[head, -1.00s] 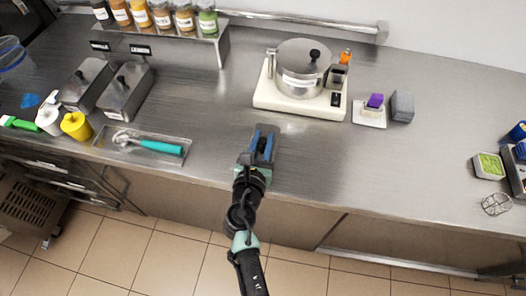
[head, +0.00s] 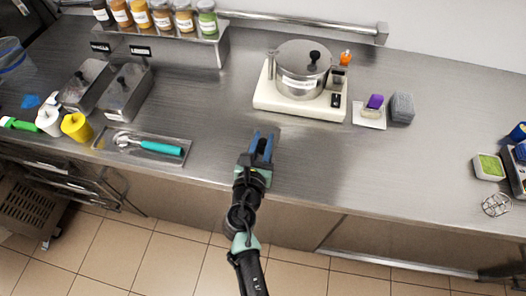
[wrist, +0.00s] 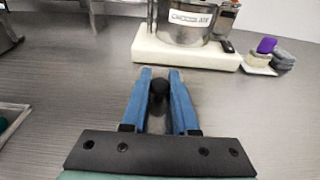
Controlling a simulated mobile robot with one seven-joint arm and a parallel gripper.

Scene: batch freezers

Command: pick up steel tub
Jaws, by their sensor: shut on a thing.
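Two lidded rectangular steel tubs stand at the left of the counter in the head view: a left one (head: 75,97) and a right one (head: 116,104), each with a dark knob. I cannot tell which is the task's tub. My gripper (head: 264,136) is above the counter's front part, well to the right of both tubs and apart from them. In the wrist view my gripper (wrist: 160,75) has its blue fingers around a small dark rounded knob-like thing (wrist: 158,88). What lies below this knob is mostly hidden between the fingers.
A round steel pot (head: 301,72) labelled chocolate sits on a cream base (head: 275,100) behind my gripper. A tray (head: 172,153) with a teal-handled tool lies to the left. The counter's right middle is clear.

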